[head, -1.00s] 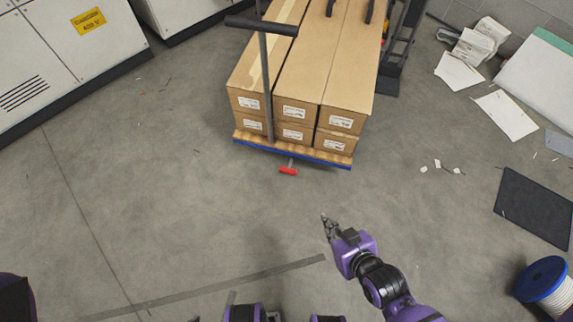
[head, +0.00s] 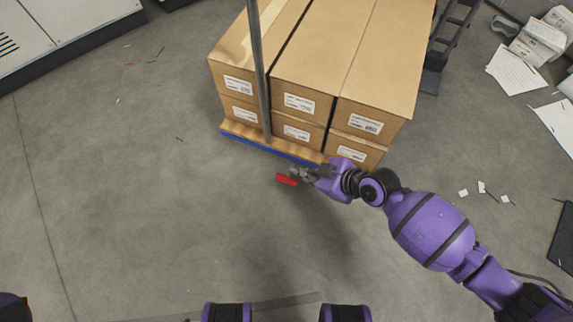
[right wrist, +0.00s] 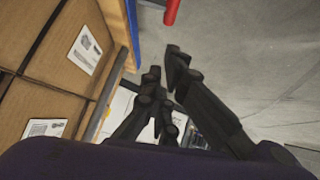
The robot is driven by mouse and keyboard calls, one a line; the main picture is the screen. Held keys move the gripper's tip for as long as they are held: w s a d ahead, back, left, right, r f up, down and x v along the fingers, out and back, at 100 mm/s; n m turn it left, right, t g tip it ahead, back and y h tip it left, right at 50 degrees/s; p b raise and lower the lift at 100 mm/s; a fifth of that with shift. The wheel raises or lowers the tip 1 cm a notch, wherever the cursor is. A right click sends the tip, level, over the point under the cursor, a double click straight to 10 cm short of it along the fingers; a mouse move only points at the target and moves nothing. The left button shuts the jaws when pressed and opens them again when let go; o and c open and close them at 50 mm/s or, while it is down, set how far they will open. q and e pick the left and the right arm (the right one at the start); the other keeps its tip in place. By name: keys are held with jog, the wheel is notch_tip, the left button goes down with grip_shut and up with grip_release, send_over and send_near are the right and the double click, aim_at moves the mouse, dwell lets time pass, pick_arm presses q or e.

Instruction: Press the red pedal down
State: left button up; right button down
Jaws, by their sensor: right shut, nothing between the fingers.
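The red pedal (head: 286,179) is a small red bar low in front of the blue-edged cart (head: 240,138). My right gripper (head: 299,174) is shut and empty, close to the pedal's right end in the head view. In the right wrist view the pedal (right wrist: 171,10) shows at the top edge, beyond the dark fingers (right wrist: 165,62), with a gap in the picture between them. I cannot tell the gripper's height over the pedal. How far the pedal is pressed cannot be told. My left gripper is not in view.
Stacked cardboard boxes (head: 300,102) load the cart, and an upright metal handle pole (head: 257,70) stands at its front. Grey cabinets (head: 70,25) stand at top left. Papers (head: 518,68) lie at right. The floor left of and before the pedal is clear.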

aim_at(285, 180)
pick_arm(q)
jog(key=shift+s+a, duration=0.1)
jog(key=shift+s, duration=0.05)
pick_arm(e)
jog(key=shift+s+a+r+n, duration=0.1)
jog(key=shift+s+a+n, duration=0.05)
jog(key=shift+s+n, duration=0.2)
jog(key=shift+w, duration=0.1)
